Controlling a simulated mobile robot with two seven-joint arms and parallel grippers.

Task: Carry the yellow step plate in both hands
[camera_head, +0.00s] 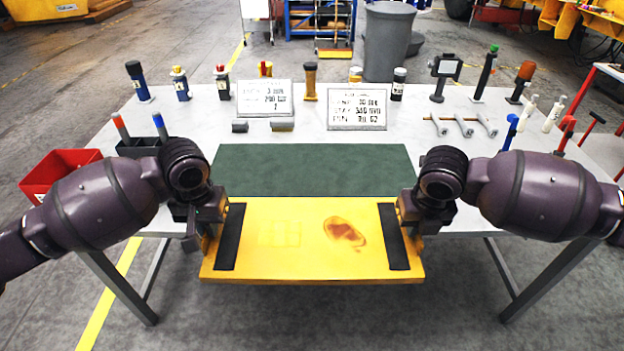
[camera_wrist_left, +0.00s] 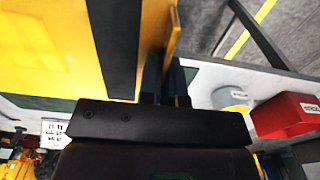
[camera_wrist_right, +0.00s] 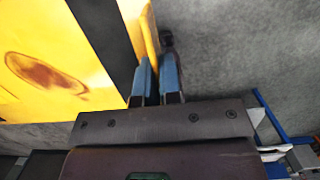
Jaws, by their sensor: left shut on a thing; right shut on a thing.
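The yellow step plate (camera_head: 300,235) has a dark strip near each end and a brown stain right of its middle. It is held level off the near edge of the table, in front of the green mat (camera_head: 312,170). My left gripper (camera_head: 208,232) is shut on the plate's left edge; the plate also shows in the left wrist view (camera_wrist_left: 50,45). My right gripper (camera_head: 408,228) is shut on its right edge, and the right wrist view shows the plate (camera_wrist_right: 75,35) beside the fingers. The plate's underside is hidden in the head view.
The white table (camera_head: 470,190) carries several upright tools at the back, two lettered plates (camera_head: 265,98) (camera_head: 357,107), and a dark holder (camera_head: 140,146). A red bin (camera_head: 58,172) stands at the left. Grey floor lies in front. A grey barrel (camera_head: 388,42) stands behind.

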